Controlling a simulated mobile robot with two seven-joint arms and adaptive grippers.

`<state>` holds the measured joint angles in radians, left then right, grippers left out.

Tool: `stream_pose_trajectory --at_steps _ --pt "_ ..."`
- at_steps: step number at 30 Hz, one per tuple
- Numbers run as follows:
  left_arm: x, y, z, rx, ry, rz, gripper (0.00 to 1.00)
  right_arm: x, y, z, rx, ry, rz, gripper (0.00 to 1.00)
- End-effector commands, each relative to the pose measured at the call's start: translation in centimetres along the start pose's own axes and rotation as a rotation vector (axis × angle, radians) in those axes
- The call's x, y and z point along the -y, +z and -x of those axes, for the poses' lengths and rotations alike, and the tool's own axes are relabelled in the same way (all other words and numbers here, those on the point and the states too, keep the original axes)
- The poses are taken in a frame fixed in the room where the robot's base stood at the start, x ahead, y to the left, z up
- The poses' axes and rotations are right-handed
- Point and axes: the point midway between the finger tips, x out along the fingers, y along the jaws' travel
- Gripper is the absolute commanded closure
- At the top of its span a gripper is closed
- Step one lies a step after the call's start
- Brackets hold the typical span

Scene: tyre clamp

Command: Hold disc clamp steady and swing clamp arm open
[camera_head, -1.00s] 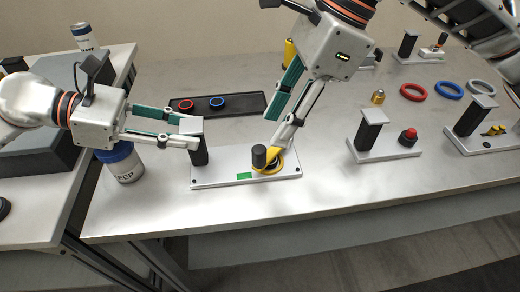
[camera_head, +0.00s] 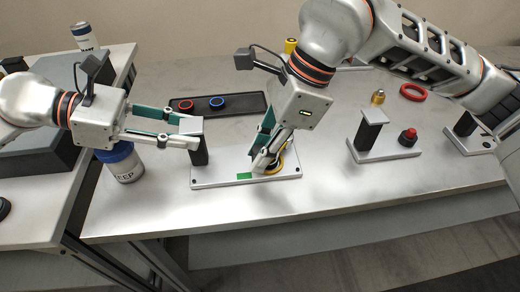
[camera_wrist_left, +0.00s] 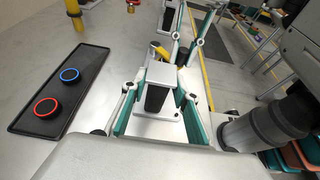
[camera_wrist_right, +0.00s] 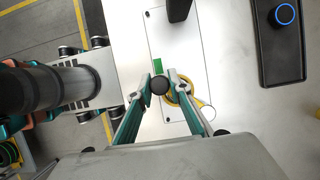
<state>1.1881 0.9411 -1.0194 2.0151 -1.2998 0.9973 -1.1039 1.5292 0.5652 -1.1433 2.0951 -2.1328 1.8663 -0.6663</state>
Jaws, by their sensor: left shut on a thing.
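The disc clamp has a pale base plate (camera_head: 212,179) with a small green patch (camera_head: 244,176), a yellow ring-like part (camera_head: 284,160) and a black knob (camera_wrist_right: 159,85). Its black post (camera_head: 199,152) has a grey cap and stands at the plate's left. My left gripper (camera_head: 194,134) is shut on this post, which also shows between its fingers in the left wrist view (camera_wrist_left: 156,98). My right gripper (camera_head: 262,165) points down at the clamp's right part. In the right wrist view its fingers (camera_wrist_right: 161,78) are apart, either side of the knob. Contact cannot be told. They partly hide the yellow part.
A black tray (camera_head: 241,102) with a red and a blue ring lies behind the clamp. A similar stand (camera_head: 368,151) with a red-topped button (camera_head: 408,136) is at right. A blue-lidded can (camera_head: 124,165) stands below my left arm. The table's front strip is clear.

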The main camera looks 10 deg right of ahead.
Motion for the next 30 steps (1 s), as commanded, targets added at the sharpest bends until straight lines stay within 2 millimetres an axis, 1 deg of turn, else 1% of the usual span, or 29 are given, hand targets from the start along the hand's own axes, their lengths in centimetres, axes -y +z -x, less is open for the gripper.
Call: stream_pose_trajectory --at_steps 1,8,14,20,30 --pt "0.1 -0.2 -0.1 -0.003 -0.003 0.003 0.89 0.0 0.0 -0.1 0.0 0.0 0.0 1.0" --pt "0.1 -0.2 -0.1 -0.003 -0.003 0.003 0.89 0.0 -0.1 0.0 0.0 0.002 0.005 1.0" --pt "0.1 -0.2 -0.1 -0.003 -0.003 0.003 0.89 -0.3 -0.4 0.1 -0.001 0.02 0.051 1.0" --pt "0.1 -0.2 -0.1 -0.003 -0.003 0.003 0.89 -0.9 -1.2 0.5 -0.001 0.066 0.162 1.0" --pt "0.1 -0.2 -0.1 -0.003 -0.002 0.003 0.89 -2.2 -3.7 1.6 0.001 0.186 0.449 1.0"
